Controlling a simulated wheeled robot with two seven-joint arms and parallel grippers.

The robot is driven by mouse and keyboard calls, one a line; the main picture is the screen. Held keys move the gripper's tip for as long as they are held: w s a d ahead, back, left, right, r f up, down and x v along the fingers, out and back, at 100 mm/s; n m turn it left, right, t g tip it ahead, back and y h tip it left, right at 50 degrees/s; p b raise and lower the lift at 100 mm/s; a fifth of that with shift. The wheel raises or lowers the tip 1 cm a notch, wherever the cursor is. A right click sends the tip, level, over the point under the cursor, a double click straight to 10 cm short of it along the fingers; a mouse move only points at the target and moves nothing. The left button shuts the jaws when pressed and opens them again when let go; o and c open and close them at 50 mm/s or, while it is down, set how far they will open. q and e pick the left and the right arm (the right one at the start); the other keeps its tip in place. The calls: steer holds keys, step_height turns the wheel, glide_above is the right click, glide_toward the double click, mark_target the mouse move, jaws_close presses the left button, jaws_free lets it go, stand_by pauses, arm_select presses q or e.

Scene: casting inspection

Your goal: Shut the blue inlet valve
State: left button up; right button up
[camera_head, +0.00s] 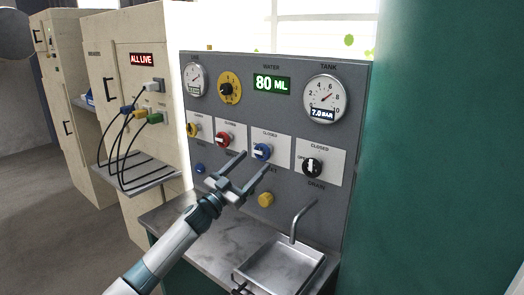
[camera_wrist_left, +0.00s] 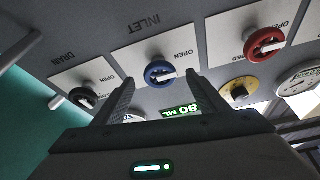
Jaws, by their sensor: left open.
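The blue inlet valve (camera_head: 261,151) is a round blue knob with a white handle on a white plate, on the grey panel. CLOSED is printed above it, and the handle points sideways to the left, toward the OPEN side. In the left wrist view, which is turned over, the blue knob (camera_wrist_left: 158,73) shows ahead, between the fingertips in the picture, under the word INLET. My left gripper (camera_head: 256,160) is open and empty, just in front of and below the knob. Its fingers (camera_wrist_left: 160,78) appear apart from the knob. My right gripper is out of view.
A red valve (camera_head: 223,139) sits left of the blue one, and a black drain valve (camera_head: 312,167) right, its handle upright. A yellow knob (camera_head: 265,200) is below. A faucet (camera_head: 302,222) and sink (camera_head: 279,265) stand under the panel. The display (camera_head: 272,84) reads 80 ML.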

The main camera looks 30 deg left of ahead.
mark_target(260, 155)
arm_select(q)
steer(key=p+x, duration=0.1)
steer(key=x, duration=0.3)
steer(key=shift+w+r, duration=0.2)
steer(key=shift+w, duration=0.15)
steer(key=shift+w+d+r, duration=0.1)
steer(key=shift+w+d, duration=0.05)
steer(key=shift+w, duration=0.35)
steer(key=c, duration=1)
steer(key=shift+c, duration=0.2)
